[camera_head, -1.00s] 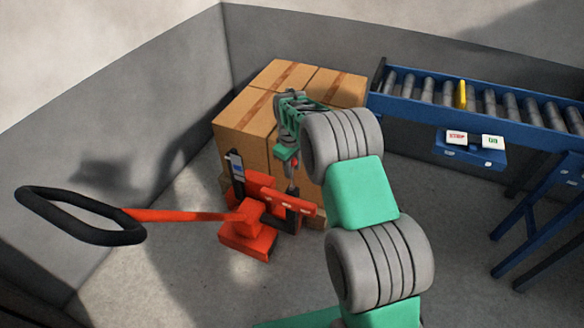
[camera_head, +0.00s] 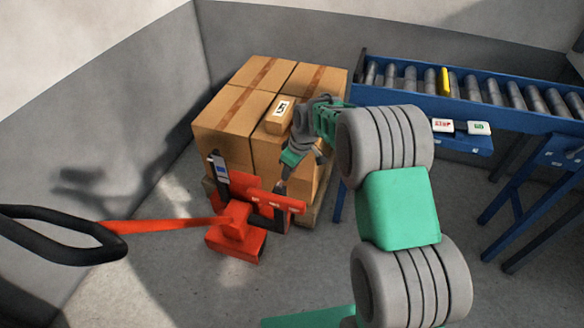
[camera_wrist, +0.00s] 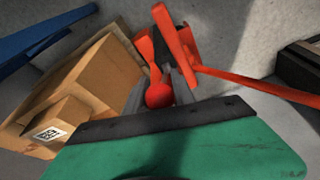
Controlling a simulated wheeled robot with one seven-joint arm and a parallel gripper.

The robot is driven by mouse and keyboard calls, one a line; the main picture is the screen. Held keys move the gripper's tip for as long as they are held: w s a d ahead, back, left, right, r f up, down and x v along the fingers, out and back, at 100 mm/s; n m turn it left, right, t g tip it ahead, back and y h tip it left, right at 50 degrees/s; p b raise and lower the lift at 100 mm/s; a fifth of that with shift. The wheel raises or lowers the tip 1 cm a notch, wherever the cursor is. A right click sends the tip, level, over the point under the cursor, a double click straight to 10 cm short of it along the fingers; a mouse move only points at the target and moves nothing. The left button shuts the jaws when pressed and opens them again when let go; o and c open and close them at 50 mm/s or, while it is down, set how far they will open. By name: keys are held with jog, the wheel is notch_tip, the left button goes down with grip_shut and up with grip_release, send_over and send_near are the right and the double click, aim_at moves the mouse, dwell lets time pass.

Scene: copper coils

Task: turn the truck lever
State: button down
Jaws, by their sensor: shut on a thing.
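The red pallet truck (camera_head: 236,232) stands in front of the stacked boxes, with its black loop handle (camera_head: 62,222) reaching to the left. In the wrist view, the truck lever's round red knob (camera_wrist: 158,95) sits between my grey fingers, with a red stalk beyond it. My gripper (camera_head: 283,186) points down at the truck's upright part and is shut on the lever; it also shows in the wrist view (camera_wrist: 157,100). In the head view the lever is hidden by my gripper.
Large cardboard boxes (camera_head: 235,105) are stacked behind the truck, with a small labelled box (camera_head: 280,113) on top. A blue roller conveyor (camera_head: 470,98) with a stop/go button panel (camera_head: 460,137) stands at right. Open floor (camera_head: 170,270) lies front left.

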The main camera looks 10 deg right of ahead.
jog(key=shift+s+d+f, duration=0.3)
jog(key=shift+d+f, duration=0.05)
jog(key=shift+d, duration=0.3)
jog(key=c, duration=1.1)
grip_release()
jog(key=shift+o, duration=0.2)
jog(key=shift+a, duration=0.1)
jog(key=shift+r, duration=0.1)
jog(key=p+v, duration=0.1)
jog(key=v, duration=0.6)
jog(key=shift+r, duration=0.25)
